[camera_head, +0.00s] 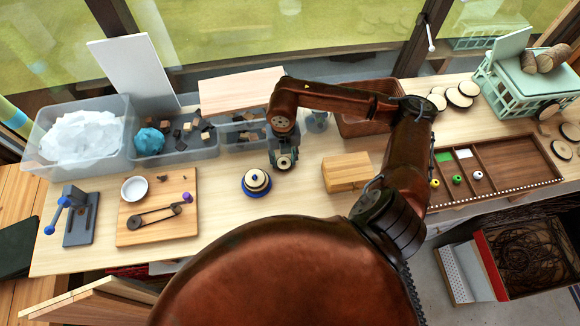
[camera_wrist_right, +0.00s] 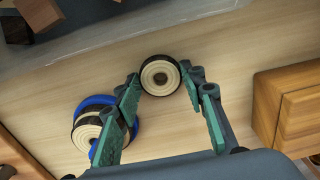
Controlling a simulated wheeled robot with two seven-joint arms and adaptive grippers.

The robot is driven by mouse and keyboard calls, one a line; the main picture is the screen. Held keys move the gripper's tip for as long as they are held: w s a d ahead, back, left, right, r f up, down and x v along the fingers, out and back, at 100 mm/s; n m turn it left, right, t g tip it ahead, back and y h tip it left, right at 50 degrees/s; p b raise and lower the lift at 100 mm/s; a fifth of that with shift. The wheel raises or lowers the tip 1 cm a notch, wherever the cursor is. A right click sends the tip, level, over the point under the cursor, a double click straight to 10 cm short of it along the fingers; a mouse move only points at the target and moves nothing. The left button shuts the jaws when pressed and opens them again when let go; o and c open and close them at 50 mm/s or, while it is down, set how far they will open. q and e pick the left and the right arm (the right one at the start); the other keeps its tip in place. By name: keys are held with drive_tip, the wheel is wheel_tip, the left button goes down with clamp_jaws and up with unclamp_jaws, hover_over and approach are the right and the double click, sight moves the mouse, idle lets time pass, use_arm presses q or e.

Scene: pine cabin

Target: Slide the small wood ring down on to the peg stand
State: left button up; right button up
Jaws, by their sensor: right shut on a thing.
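The small wood ring (camera_wrist_right: 160,75), pale with a dark bark rim and a dark centre, is between the fingertips of my right gripper (camera_wrist_right: 161,80) in the right wrist view. In the head view the ring (camera_head: 284,161) shows at the tip of the right gripper (camera_head: 283,158). The peg stand (camera_head: 257,183) has a blue base with pale and dark rings stacked on it. It stands left of the held ring, and the two are apart. In the right wrist view the stand (camera_wrist_right: 92,128) is partly hidden behind the left finger. My left gripper is out of view.
A wooden box (camera_head: 346,172) stands right of the gripper. A board with a belt and pulleys (camera_head: 157,222) lies to the left. Clear bins (camera_head: 176,150) line the back, and a sectioned tray (camera_head: 515,160) lies at right. Bare table surrounds the stand.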

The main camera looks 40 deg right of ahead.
drive_tip(key=shift+s+r+p, duration=0.1)
drive_tip(key=shift+r+p, duration=1.5)
drive_tip(key=shift+r, duration=1.7)
drive_tip(key=shift+c, duration=0.3)
drive_tip(key=shift+a+f, duration=0.1)
drive_tip(key=shift+a, duration=0.05)
